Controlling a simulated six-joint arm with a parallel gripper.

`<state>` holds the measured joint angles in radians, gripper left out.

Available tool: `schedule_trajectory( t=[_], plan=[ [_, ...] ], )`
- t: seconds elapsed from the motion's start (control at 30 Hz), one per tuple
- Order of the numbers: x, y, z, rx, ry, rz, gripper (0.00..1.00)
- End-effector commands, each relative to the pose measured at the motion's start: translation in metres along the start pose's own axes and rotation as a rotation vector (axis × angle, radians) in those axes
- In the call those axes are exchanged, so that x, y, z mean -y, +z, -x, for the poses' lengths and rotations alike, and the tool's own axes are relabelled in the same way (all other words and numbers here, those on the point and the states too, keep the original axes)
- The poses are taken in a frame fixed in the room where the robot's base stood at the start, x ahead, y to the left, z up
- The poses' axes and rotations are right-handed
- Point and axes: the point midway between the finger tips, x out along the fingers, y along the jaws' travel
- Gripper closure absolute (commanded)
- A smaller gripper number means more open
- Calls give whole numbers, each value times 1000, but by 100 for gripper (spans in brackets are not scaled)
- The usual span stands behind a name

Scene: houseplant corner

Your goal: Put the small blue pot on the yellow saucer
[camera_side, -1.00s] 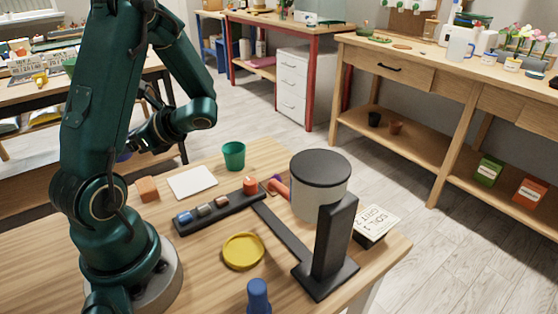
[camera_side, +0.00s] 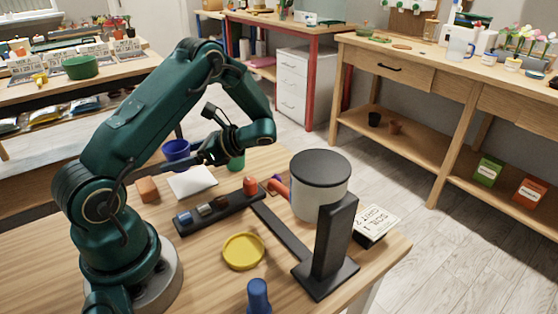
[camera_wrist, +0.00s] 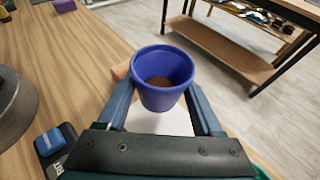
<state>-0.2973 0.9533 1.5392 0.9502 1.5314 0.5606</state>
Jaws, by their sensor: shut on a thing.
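The small blue pot (camera_side: 176,150) is held up above the far side of the table, near the white sheet. In the wrist view the blue pot (camera_wrist: 163,72) looks upright, with brown soil inside. My gripper (camera_wrist: 162,92) is shut on it, one finger on each side. In the side view my gripper (camera_side: 190,158) is partly hidden by my own wrist. The yellow saucer (camera_side: 243,251) lies flat and empty on the table, nearer the side camera. It is not in the wrist view.
A dark rack (camera_side: 225,210) with small coloured pieces lies between the white sheet (camera_side: 192,184) and the saucer. A grey canister (camera_side: 320,190) and black stand (camera_side: 335,245) are right of the saucer. A green pot (camera_side: 236,163) and orange block (camera_side: 147,190) stand farther back.

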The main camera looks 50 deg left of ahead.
Motion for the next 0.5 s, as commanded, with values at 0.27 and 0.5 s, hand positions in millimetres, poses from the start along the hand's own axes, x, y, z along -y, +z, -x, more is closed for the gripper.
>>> schedule_trajectory(
  t=[0.27,0.5],
  plan=[
    [3,-18,-2,1,1,-4,87],
    [3,-38,-11,1,-1,-2,87]
  ],
)
